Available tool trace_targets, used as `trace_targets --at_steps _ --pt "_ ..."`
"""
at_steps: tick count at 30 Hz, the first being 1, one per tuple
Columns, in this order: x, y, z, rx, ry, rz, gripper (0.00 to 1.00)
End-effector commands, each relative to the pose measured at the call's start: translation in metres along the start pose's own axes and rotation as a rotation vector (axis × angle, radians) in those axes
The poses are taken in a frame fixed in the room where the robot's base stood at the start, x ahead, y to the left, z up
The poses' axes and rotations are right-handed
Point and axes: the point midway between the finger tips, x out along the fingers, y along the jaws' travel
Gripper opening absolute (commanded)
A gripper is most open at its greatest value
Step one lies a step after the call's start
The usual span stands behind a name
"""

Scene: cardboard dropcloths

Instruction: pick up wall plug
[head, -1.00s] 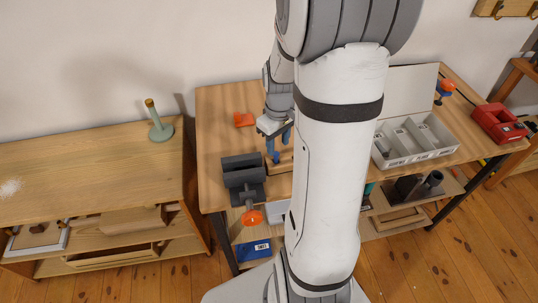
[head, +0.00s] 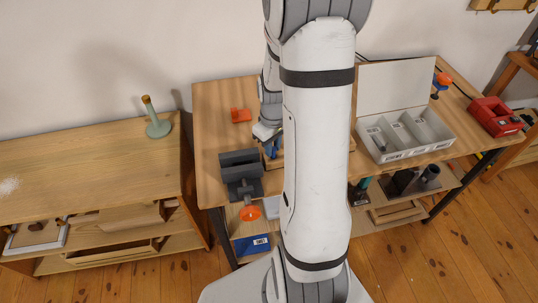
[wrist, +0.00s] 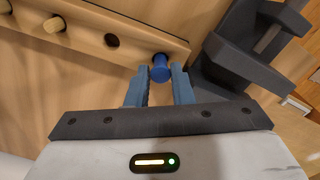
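In the wrist view, a small blue wall plug (wrist: 160,70) stands at a hole near the end of a wooden board (wrist: 95,30). My gripper (wrist: 160,76) is open, with one blue finger on each side of the plug. The plug's head is between the fingertips, and a narrow gap seems to show on either side. In the head view, my gripper (head: 271,150) is low over the workbench, partly hidden behind my arm. The plug cannot be made out there.
A dark grey vise (head: 240,165) stands close left of my gripper; it shows at right in the wrist view (wrist: 240,60). Wooden pegs (wrist: 54,25) stand along the board. An orange piece (head: 241,115), a compartment box (head: 408,152) and a red case (head: 493,118) are on the workbench (head: 215,100).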

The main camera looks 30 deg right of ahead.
Motion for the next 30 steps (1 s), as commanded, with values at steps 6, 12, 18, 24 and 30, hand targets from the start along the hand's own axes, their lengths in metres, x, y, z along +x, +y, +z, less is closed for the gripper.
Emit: trace_targets --at_steps 6,12,18,24,30 --pt "0.000 0.000 0.000 0.001 0.000 0.000 0.02" --pt "0.000 0.000 0.000 0.001 0.000 0.000 0.00" --pt "-0.009 0.001 0.000 0.001 0.002 0.001 0.00" --pt "-0.046 0.001 -0.001 0.002 0.006 0.004 0.00" --pt "-0.083 0.001 0.000 0.002 0.004 0.003 0.00"
